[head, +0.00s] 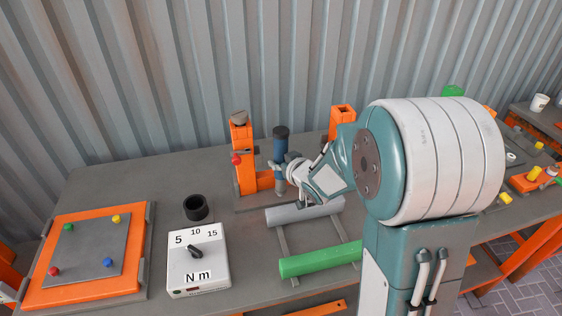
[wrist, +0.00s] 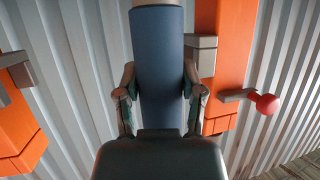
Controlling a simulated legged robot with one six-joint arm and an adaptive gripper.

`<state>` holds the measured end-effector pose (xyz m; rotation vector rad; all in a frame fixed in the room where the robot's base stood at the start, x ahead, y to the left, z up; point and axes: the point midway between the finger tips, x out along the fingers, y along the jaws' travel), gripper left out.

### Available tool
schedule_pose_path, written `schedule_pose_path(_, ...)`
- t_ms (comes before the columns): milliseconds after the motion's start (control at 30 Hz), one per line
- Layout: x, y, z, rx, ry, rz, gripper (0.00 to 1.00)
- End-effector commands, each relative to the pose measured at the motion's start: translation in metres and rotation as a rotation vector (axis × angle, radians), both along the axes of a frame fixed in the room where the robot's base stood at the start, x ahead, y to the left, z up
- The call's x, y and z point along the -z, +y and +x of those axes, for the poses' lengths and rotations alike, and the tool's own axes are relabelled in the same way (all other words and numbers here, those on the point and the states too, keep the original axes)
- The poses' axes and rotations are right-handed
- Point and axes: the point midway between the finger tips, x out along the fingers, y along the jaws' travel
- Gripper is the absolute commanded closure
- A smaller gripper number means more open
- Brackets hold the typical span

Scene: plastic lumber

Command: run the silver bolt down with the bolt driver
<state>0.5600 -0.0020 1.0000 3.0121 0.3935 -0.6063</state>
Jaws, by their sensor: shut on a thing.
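The bolt driver (head: 280,149) is a blue cylinder with a dark cap, standing about upright between two orange posts at the back of the bench. My gripper (head: 281,172) is shut on it. In the wrist view the blue driver body (wrist: 157,45) stands between the two fingers of my gripper (wrist: 160,98), one against each side. The driver's lower end is hidden in the wrist view, and I cannot tell what it touches. I cannot make out a silver bolt in either view.
Left: an orange-framed grey plate (head: 90,246) with coloured knobs, a dial box (head: 199,275) marked N m, and a black ring (head: 196,207). Grey (head: 290,215) and green (head: 318,260) bars lie in front of the driver. A red-knobbed orange post (head: 242,160) stands close left.

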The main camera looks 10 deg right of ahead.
Motion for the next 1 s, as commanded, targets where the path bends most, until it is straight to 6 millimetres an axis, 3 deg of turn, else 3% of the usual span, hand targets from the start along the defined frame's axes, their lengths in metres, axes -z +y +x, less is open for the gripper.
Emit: schedule_pose_path(1000,0.013,0.000,0.001,-0.001,-0.002,0.001,1.00)
